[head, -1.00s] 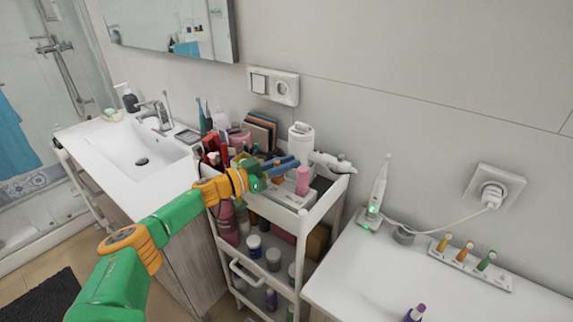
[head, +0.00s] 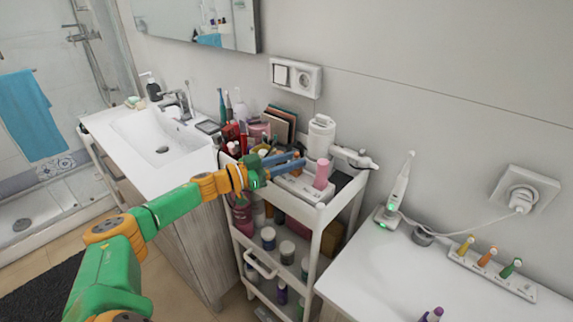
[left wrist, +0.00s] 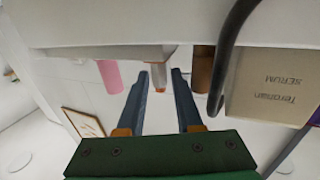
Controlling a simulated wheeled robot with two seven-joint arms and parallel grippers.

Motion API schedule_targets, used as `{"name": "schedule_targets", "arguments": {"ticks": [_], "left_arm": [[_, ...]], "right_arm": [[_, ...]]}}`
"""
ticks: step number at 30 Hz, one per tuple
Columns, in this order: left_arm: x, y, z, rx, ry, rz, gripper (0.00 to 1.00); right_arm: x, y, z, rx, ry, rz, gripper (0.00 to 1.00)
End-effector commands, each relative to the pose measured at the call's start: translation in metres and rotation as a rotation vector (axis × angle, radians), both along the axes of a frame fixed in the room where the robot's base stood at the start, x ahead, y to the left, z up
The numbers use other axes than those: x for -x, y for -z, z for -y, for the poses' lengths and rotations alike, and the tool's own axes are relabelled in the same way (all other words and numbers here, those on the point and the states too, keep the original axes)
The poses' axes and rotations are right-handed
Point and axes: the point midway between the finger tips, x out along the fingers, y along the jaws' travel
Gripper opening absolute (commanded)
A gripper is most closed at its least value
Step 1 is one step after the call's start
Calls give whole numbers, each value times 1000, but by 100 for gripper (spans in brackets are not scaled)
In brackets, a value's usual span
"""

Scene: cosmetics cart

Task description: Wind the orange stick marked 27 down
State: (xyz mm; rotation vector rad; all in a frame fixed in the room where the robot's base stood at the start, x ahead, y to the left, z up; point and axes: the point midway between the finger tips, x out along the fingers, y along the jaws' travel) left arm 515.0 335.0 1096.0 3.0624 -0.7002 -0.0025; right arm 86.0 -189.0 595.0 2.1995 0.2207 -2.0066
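An orange-tipped stick (head: 297,170) stands in a white holder (head: 300,187) on the top tier of the cart. It also shows in the left wrist view (left wrist: 158,78), where its pale body and orange end lie between my fingers. Its mark cannot be read. My left gripper (head: 302,165) reaches over the cart's near edge, one blue finger on each side of the stick. In the left wrist view the fingers (left wrist: 160,75) are apart, with narrow gaps beside the stick. A second orange stick (head: 487,256) stands on a rack on the right counter. My right gripper is out of view.
A pink cylinder (head: 322,174) stands close right of my fingers. A white canister (head: 319,137) and a serum box (left wrist: 275,85) are nearby. The cart's left side is crowded. The right counter (head: 400,280) has a charging toothbrush (head: 398,185) and much free room.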

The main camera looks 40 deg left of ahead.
Motion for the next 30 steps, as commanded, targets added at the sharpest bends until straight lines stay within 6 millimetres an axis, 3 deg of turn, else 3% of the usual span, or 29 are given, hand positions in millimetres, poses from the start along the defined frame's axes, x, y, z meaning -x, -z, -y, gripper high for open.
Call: {"name": "schedule_targets", "arguments": {"ticks": [6,16,17,18,19,30], "left_arm": [[20,3,-10,0,-1,-2,34],[23,0,-11,0,0,0,34],[23,0,-11,0,0,0,37],[23,0,-11,0,0,0,48],[23,-1,-11,0,0,0,52],[23,-22,-11,0,0,1,52]], "right_arm": [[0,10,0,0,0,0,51],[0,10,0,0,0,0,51],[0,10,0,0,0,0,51],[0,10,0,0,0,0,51],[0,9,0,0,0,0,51],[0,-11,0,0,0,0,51]]}}
